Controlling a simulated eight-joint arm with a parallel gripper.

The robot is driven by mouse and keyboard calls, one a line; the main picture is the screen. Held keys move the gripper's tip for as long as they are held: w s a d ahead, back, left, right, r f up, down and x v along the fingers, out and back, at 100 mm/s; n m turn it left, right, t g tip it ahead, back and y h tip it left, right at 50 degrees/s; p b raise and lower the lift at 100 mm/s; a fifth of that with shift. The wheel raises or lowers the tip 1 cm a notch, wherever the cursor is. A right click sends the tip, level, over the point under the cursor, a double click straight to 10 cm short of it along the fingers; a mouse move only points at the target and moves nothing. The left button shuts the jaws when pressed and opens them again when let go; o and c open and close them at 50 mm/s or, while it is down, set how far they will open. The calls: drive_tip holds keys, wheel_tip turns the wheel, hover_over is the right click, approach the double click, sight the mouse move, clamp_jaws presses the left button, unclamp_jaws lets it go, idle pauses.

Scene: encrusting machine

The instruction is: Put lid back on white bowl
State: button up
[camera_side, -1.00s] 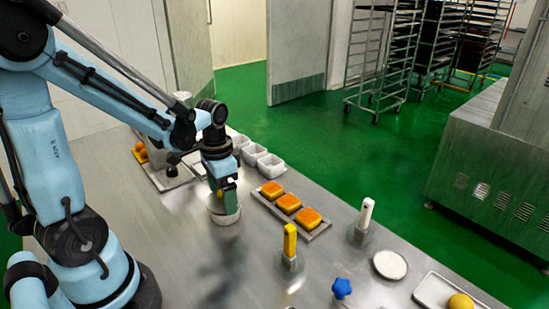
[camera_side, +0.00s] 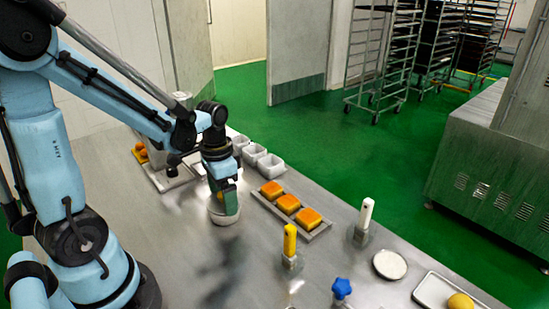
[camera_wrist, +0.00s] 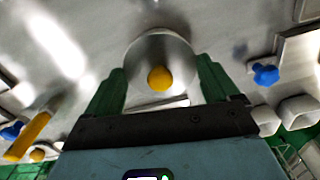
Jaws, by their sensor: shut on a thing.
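My gripper (camera_side: 223,207) points down, with its green fingers around a pale round piece on the near part of the table. In the wrist view the fingers of my gripper (camera_wrist: 160,90) stand on either side of it; I take it for the lid (camera_wrist: 160,42), with a round yellow knob (camera_wrist: 159,78) at its centre. In the side view a whitish bowl shape (camera_side: 219,219) shows just below the fingers, low at the table. The fingers hide much of it, so I cannot tell how the lid sits on the bowl.
Three orange-topped square pieces (camera_side: 288,204) lie on a tray to the right. A yellow-handled tool (camera_side: 290,243), a white-handled tool (camera_side: 365,215), a blue knob (camera_side: 341,287), a pale disc (camera_side: 389,264) and a tray with a yellow ball (camera_side: 460,301) stand farther right. White containers (camera_side: 270,163) are behind.

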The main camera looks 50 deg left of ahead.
idle(0.4)
drive_tip(key=o, duration=0.8)
drive_tip(key=shift+r, duration=0.1)
drive_tip(key=shift+r, duration=3.4)
clamp_jaws()
drive_tip(key=shift+f, duration=1.65)
drive_tip(key=shift+f, duration=0.65)
